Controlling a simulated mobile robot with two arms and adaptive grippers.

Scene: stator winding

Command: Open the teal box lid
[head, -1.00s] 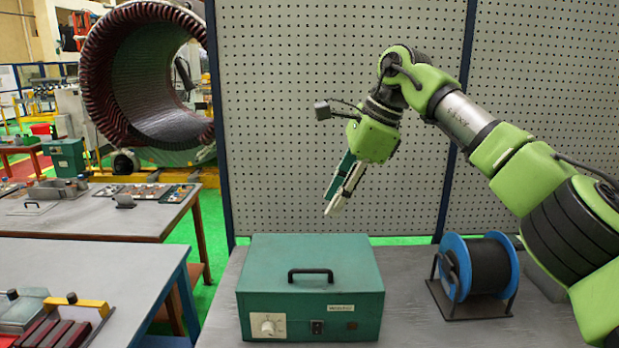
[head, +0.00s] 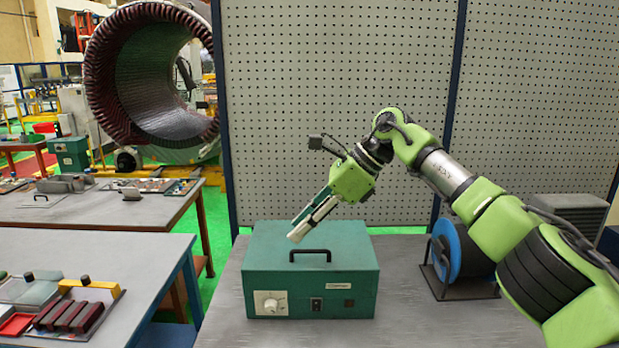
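The teal box (head: 345,290) stands on the grey workbench in the head view, its lid (head: 270,245) closed. A black handle (head: 310,253) sits on the lid near the front edge. The front has a white dial (head: 270,303) and a small black switch. My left gripper is not in view.
A blue spool with black wire (head: 447,250) stands right of the box, partly behind my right arm. A pegboard (head: 320,70) rises behind the bench.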

